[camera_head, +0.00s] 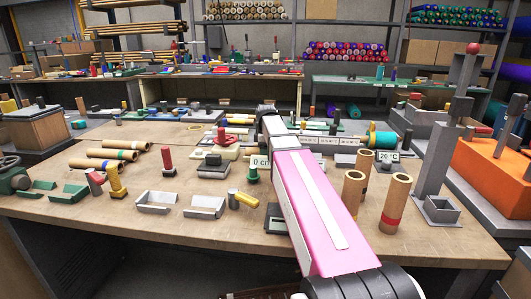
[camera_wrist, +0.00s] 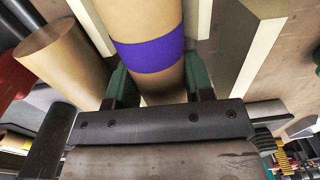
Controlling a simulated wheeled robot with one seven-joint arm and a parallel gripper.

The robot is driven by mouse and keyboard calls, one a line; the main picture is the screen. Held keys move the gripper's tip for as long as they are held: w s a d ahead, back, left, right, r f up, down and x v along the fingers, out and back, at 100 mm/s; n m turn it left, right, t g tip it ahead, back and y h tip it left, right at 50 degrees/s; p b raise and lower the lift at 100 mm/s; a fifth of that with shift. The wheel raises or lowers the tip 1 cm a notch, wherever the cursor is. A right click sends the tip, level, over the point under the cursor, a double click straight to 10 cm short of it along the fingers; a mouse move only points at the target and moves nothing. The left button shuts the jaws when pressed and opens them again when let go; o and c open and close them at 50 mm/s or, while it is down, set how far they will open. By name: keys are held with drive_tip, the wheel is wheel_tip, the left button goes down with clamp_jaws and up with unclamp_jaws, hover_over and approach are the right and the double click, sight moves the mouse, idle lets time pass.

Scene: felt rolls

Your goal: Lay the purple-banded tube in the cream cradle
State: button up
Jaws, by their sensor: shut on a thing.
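My gripper (camera_wrist: 158,82) shows in the wrist view with its green fingers on both sides of the purple-banded tube (camera_wrist: 150,55), shut on it. The tube is tan with a wide purple band just beyond the fingers. Cream walls, which look like the cream cradle (camera_wrist: 251,48), stand on both sides of the tube. I cannot tell whether the tube touches them or hangs above.
Another tan tube (camera_wrist: 60,52) is close at left in the wrist view. On the bench (camera_head: 130,170) are pale grey cradles (camera_head: 205,207), green cradles (camera_head: 75,196), upright tubes (camera_head: 395,203) at right, lying tubes (camera_head: 112,153) at left, and a red-handled clamp (camera_head: 220,137).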

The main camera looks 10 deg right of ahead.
drive_tip(key=shift+f, duration=0.15)
idle(0.7)
drive_tip(key=o, duration=1.3)
drive_tip(key=shift+c, duration=0.2)
drive_tip(key=r, duration=1)
drive_tip(key=shift+w+r, duration=0.2)
drive_tip(key=shift+r, duration=0.2)
